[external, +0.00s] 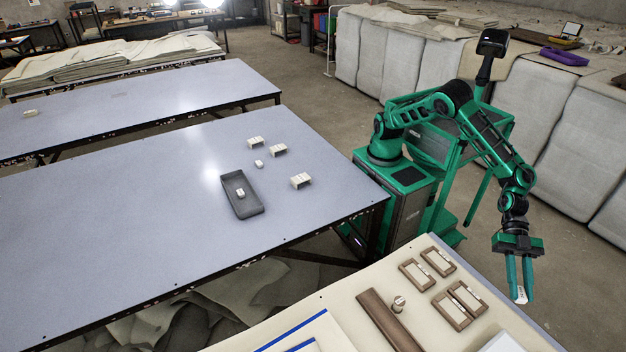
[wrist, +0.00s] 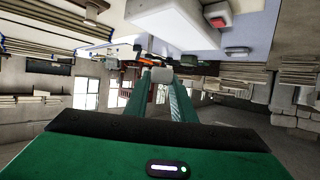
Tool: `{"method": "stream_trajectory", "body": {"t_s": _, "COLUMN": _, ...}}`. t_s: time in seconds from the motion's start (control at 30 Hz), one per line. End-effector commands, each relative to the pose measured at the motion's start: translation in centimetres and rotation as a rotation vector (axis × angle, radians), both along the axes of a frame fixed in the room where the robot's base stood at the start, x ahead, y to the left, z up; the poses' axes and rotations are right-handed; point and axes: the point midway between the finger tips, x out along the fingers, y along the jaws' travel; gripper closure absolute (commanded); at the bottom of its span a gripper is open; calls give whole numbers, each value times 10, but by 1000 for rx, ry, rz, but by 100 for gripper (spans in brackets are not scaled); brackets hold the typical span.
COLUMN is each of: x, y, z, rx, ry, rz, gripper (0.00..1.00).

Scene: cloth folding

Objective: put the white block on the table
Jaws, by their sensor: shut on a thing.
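My gripper (external: 520,285) hangs at the lower right of the external view, with its green fingers shut on a white block (external: 521,296). The block shows between the fingertips, just beyond the right edge of the cream-topped table (external: 290,318). In the wrist view the white block (wrist: 160,73) sits between the ends of the two green fingers (wrist: 160,82). The large grey-blue table (external: 110,225) stands to the left of my base. It bears a dark grey tray (external: 252,210) with a small pale piece (external: 240,192) in it.
Several pale blocks, including one near the table's right edge (external: 301,181), lie around the tray. The grey-blue table's left part is clear.

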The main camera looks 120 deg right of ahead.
Motion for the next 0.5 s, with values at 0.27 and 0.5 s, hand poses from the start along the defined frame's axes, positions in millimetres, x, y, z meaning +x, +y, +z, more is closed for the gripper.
{"method": "stream_trajectory", "body": {"t_s": 0.27, "x": -102, "y": 27, "z": 24, "rx": 2, "ry": 1, "rz": -15, "gripper": 98}}
{"method": "stream_trajectory", "body": {"t_s": 0.5, "x": -154, "y": 32, "z": 37, "rx": 0, "ry": 0, "rz": -25, "gripper": 98}}
